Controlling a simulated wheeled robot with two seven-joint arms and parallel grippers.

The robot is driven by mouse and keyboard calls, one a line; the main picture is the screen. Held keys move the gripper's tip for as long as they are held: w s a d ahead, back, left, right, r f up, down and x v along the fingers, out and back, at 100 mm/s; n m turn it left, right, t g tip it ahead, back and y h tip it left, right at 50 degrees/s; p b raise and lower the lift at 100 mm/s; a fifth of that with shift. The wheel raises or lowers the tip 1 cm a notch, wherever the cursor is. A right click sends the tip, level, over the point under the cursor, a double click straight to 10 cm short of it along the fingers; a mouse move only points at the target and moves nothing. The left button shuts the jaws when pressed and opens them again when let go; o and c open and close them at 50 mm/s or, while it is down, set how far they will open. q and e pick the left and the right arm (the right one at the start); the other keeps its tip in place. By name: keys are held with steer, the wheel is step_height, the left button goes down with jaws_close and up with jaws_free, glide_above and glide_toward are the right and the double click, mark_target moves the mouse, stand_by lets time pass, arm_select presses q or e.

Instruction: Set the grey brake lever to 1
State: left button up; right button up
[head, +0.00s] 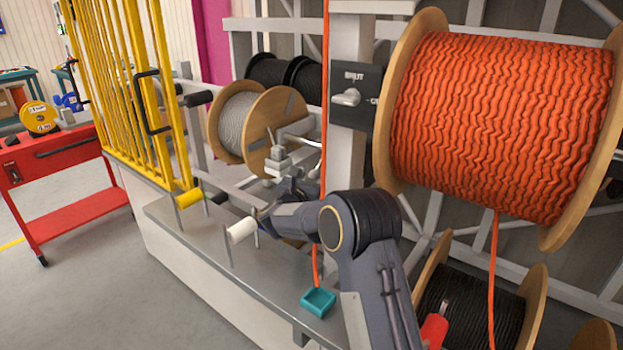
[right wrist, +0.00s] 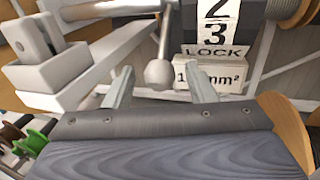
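In the right wrist view a grey lever (right wrist: 160,70) with a rounded knob hangs down beside a dark plate (right wrist: 212,32) with labels 2, 3 and LOCK. The label 1 cannot be made out on this plate. My right gripper (right wrist: 162,87) is open, with its two fingers on either side of the knob and a gap to each. Whether the knob is fully between the fingertips or just beyond them is hard to tell. In the head view my right gripper (head: 285,182) is small and partly hidden by my arm near the grey cable reel (head: 237,120). My left gripper is not in view.
A large orange cable reel (head: 500,115) hangs at the right. A white bracket (right wrist: 45,62) stands left of the fingers. A red cart (head: 70,165) is at the far left.

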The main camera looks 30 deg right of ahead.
jaws_close()
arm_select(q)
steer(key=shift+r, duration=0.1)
arm_select(e)
steer(key=shift+r, duration=0.15)
